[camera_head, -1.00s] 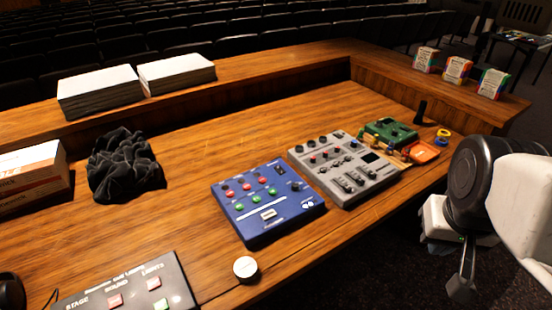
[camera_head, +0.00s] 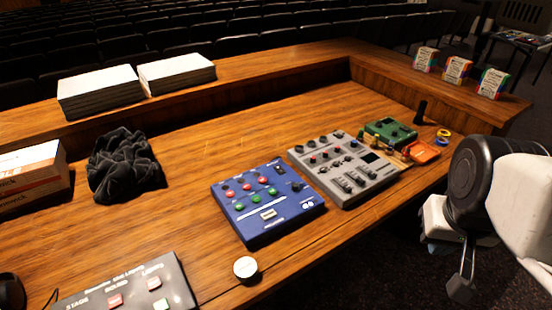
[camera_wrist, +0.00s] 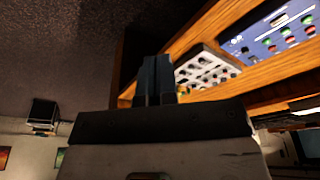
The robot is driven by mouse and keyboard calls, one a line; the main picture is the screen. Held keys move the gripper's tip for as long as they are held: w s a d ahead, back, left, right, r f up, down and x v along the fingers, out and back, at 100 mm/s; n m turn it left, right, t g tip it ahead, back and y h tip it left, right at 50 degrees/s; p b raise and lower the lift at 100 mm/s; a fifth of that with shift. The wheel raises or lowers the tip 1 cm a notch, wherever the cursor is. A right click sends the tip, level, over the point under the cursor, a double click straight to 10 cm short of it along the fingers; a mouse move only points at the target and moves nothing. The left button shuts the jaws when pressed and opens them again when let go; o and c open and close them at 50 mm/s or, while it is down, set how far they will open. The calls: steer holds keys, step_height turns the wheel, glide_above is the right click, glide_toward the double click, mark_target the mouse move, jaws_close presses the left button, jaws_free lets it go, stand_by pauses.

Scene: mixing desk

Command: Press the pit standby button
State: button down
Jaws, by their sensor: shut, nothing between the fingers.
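A dark cue-light box (camera_head: 130,285) lies at the front left of the desk, cut off by the picture's bottom edge. Its labels read STAGE, SOUND and LIGHTS. No label reading PIT is visible, so I cannot tell which button is the pit standby. My gripper (camera_head: 464,287) hangs off the desk's front edge at the far right, well away from the box. In the wrist view its fingers (camera_wrist: 154,80) are together and empty.
A blue mixer (camera_head: 266,203), a grey mixer (camera_head: 343,170) and a green box (camera_head: 390,132) stand on the desk. A white round knob-like object (camera_head: 245,268) sits at the front edge. Black cloth (camera_head: 124,165) lies at left. Bare wood lies between cloth and blue mixer.

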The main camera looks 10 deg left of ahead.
steer(key=w+a+n+h, duration=0.1)
steer(key=w+a+n, duration=0.2)
steer(key=w, duration=0.4)
steer(key=w+a+n+h, duration=0.1)
steer(key=w+a+n, duration=0.15)
steer(key=w, duration=0.45)
steer(key=n+t+h, duration=0.4)
steer(key=n+t, duration=0.1)
steer(key=n, duration=0.9)
glide_above(263, 181)
step_height(263, 181, down, 14)
steer(key=shift+f, duration=0.1)
steer(key=shift+f, duration=4.25)
